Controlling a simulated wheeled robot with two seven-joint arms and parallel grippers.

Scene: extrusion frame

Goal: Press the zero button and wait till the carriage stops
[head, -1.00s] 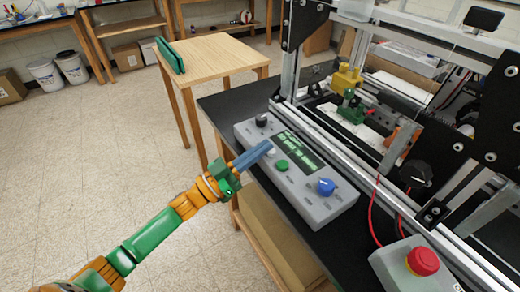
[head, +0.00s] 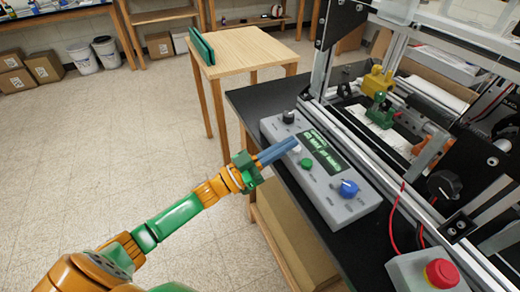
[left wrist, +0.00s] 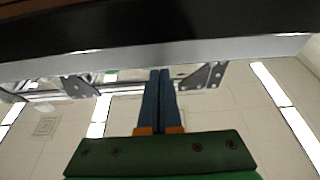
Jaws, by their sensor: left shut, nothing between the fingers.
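The grey control box (head: 322,190) lies on the black bench top, with a lit green-text display (head: 322,151). It carries a white button (head: 296,149), a green button (head: 307,164), a blue knob (head: 348,188) and a black knob (head: 288,117). The labels are too small to read. My left gripper (head: 295,142) is shut and empty, its blue fingertips right at the white button. I cannot tell whether they touch it. The closed fingers also show in the left wrist view (left wrist: 160,85). A yellow block (head: 377,82) and a green part (head: 380,108) sit inside the frame. My right gripper is out of view.
A red emergency-stop button (head: 441,273) on a grey box is at the lower right. The metal extrusion frame (head: 405,180) stands behind the control box. A wooden table (head: 245,50) stands at the back, with open floor to the left.

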